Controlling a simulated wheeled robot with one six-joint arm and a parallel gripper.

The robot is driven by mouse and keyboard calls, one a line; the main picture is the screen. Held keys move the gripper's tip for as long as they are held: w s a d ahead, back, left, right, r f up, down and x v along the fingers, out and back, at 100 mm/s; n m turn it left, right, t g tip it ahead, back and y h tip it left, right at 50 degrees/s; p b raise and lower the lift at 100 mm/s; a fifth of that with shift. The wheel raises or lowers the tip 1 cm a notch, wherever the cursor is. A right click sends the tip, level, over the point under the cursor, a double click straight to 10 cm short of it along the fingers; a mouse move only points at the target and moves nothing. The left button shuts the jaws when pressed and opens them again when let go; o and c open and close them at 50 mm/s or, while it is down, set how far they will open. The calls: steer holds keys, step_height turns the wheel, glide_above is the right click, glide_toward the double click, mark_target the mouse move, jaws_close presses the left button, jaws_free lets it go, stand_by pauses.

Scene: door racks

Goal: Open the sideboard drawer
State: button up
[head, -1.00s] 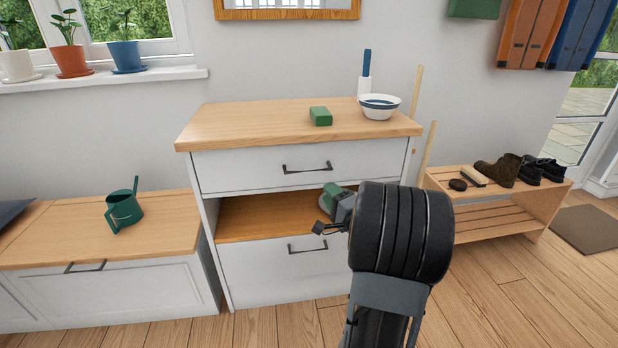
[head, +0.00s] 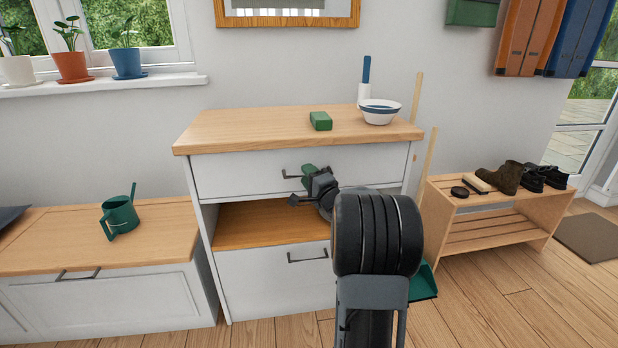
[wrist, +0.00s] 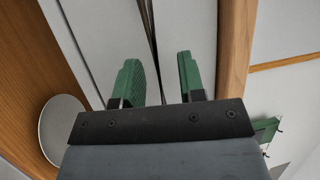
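The white sideboard (head: 190,225) has an upper drawer (head: 235,175), an open wooden shelf and a lower front. The upper drawer looks closed. Its dark bar handle (head: 291,175) is partly hidden by my gripper (head: 303,186), which is at the handle's right part. In the wrist view, my gripper's green fingers (wrist: 158,62) are apart, and the dark handle (wrist: 148,25) runs between them without visible contact on either side. I cannot tell how deep the handle sits between the fingertips. The lower front has a similar handle (head: 308,257).
A green block (head: 320,121) and a bowl (head: 380,112) stand on the sideboard top. A bench with a watering can (head: 119,216) is at left. A shoe rack (head: 490,222) and a green dustpan (head: 424,282) are at right. A pale disc (wrist: 62,130) shows in the wrist view.

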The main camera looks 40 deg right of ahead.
steer(key=shift+c, duration=0.4)
jaws_close()
steer(key=shift+s, duration=0.15)
